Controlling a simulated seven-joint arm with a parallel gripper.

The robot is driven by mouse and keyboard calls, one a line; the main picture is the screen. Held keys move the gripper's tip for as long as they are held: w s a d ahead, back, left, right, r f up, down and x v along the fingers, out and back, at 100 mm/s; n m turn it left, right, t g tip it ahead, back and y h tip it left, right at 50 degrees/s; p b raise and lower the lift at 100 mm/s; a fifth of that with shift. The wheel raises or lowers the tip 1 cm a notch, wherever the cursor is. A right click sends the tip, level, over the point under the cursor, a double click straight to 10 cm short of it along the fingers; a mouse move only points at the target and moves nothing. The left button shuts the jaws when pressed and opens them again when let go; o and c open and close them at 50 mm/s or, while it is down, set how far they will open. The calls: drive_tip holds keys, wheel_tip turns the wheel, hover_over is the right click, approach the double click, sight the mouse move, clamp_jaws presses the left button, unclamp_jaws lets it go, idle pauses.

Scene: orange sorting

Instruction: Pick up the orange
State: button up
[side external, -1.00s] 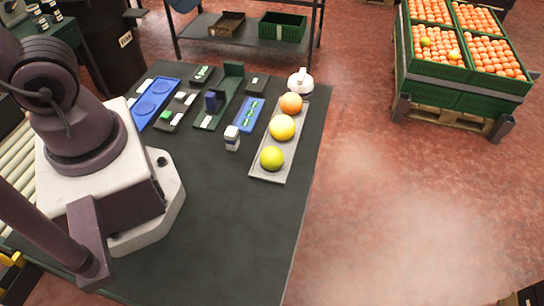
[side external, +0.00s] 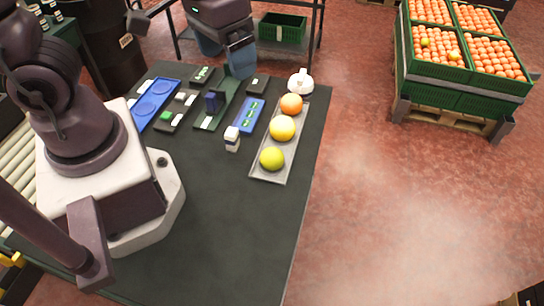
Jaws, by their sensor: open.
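Three round fruits lie in a row on a long grey tray (side external: 269,176). The far one is the orange (side external: 291,104), reddish-orange in colour. The middle one is a yellow-orange fruit (side external: 282,128), and the near one is a yellow-green fruit (side external: 272,158). My gripper (side external: 226,62) hangs over the far edge of the table, left of the orange and apart from it. It is open, with blue-grey fingers pointing down, and nothing shows between them.
A white rounded object (side external: 300,83) stands just behind the tray. A small white bottle (side external: 232,139) stands left of it. The near table top (side external: 230,230) is clear. Crates of oranges (side external: 437,73) stand far right.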

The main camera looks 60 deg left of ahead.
sight(272, 151)
drive_tip(key=w+f+n, duration=0.2)
drive_tip(key=f+n, duration=0.4)
drive_tip(key=f, duration=0.2)
drive_tip(key=w+d+f+n, duration=0.1)
drive_tip(key=w+f+n, duration=0.1)
drive_tip(key=f+n, duration=0.4)
drive_tip(key=w+d+f+n+g, duration=0.1)
drive_tip(key=w+f+n, duration=0.1)
drive_tip(key=f+n, duration=0.4)
drive_tip(key=shift+w+d+f+n+y, duration=0.1)
drive_tip(key=shift+d+f+n+y, duration=0.1)
drive_tip(key=shift+f, duration=1)
drive_tip(key=shift+w+d+f+n+y, duration=0.1)
drive_tip(key=shift+f+n, duration=0.1)
drive_tip(key=shift+f, duration=1)
drive_tip(key=c, duration=1)
